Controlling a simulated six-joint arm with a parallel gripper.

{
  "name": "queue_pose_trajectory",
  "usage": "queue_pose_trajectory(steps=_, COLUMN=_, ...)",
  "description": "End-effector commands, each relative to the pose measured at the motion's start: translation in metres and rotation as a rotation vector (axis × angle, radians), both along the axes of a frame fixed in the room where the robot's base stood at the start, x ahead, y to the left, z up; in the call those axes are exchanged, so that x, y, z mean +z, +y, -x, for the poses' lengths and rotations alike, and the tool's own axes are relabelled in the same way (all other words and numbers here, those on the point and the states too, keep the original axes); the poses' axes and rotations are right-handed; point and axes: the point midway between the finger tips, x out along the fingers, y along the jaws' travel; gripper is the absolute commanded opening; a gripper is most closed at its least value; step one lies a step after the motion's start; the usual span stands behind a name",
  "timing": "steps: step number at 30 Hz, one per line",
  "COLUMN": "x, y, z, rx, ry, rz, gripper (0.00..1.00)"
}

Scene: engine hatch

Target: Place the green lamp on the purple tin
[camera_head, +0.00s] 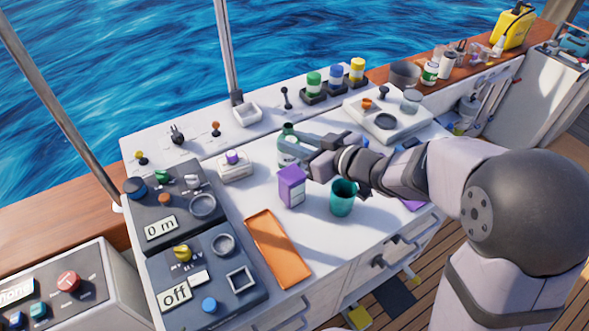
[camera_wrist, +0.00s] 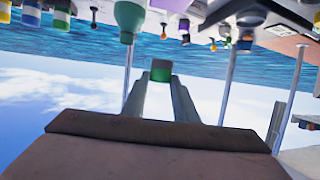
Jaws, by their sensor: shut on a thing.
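The purple tin (camera_head: 291,187) stands upright on the white worktop, left of the teal cup. My gripper (camera_head: 287,147) reaches in from the right, above and just behind the tin. In the wrist view my gripper (camera_wrist: 160,80) is shut on a small green piece, which I take to be the green lamp (camera_wrist: 160,71). The lamp sits between the fingertips and is apart from the tin. In the head view the fingers and a green bottle behind them make the lamp hard to make out. The wrist view is upside down.
The green bottle (camera_head: 288,130) stands close behind my fingers. The teal cup (camera_head: 343,197) is right of the tin, and an orange tray (camera_head: 277,250) lies in front left. Green, blue and yellow-topped cylinders (camera_head: 336,76) line the back. Control panels (camera_head: 165,215) fill the left.

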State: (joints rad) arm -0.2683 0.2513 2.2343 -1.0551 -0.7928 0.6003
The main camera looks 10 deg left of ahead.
Motion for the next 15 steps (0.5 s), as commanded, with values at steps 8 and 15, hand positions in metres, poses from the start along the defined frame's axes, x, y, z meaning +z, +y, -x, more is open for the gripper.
queue_pose_trajectory(steps=8, x=-0.039, y=0.0, z=0.0, rx=-0.002, ry=0.004, rz=0.001, gripper=0.04)
queue_pose_trajectory(steps=15, x=-0.045, y=0.0, z=0.0, rx=-0.001, ry=0.002, rz=0.001, gripper=0.04)
